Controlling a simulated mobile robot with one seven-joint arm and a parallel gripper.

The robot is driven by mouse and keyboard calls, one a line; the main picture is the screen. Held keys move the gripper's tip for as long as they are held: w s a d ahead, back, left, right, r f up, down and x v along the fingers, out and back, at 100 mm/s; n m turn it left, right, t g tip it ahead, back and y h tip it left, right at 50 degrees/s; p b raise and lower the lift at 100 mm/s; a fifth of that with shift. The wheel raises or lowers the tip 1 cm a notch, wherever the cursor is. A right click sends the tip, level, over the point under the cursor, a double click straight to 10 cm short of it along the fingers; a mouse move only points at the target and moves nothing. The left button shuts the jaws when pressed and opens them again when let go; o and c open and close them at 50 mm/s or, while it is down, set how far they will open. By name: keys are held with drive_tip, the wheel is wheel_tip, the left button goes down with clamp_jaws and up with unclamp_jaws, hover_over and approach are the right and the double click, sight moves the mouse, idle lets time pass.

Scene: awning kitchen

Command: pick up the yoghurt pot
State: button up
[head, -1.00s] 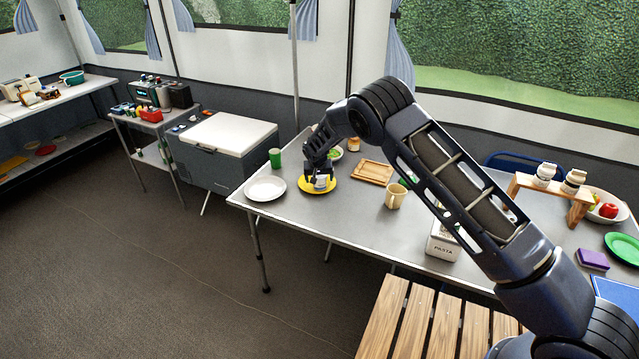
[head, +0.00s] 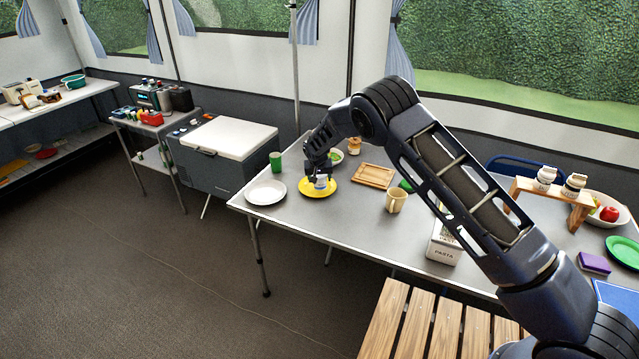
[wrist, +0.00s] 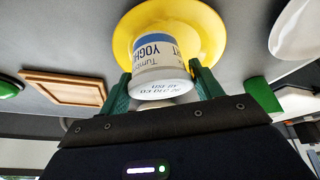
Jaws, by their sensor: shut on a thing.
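The yoghurt pot (wrist: 160,62) is white with a blue band and printed lettering. In the wrist view it sits between the two green fingers of my gripper (wrist: 160,88), which is shut on it. The yellow plate (wrist: 205,22) shows behind the pot. In the head view my gripper (head: 319,176) is over the yellow plate (head: 331,190), with the small white pot (head: 320,183) just below its palm. I cannot tell whether the pot touches the plate.
A white plate (head: 265,192) and a green cup (head: 275,161) stand to the left. A bowl (head: 336,156) and a jar (head: 354,146) are behind. A wooden tray (head: 373,176) and a beige mug (head: 396,200) are to the right.

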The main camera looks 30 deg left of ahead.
wheel_tip(320, 180, up, 17)
drive_tip(key=shift+t+y, duration=0.9)
drive_tip(key=f, duration=0.6)
drive_tip(key=w+a+f, duration=0.1)
drive_tip(key=f, duration=0.6)
drive_tip(key=w+a+f, duration=0.1)
drive_tip(key=f, duration=0.5)
drive_tip(key=shift+w+f, duration=0.1)
drive_tip(key=shift+f, duration=0.2)
drive_tip(key=shift+f, duration=0.15)
drive_tip(key=o, duration=1.2)
drive_tip(key=shift+c, duration=0.2)
drive_tip(key=shift+r, duration=0.2)
drive_tip(key=v, duration=1.2)
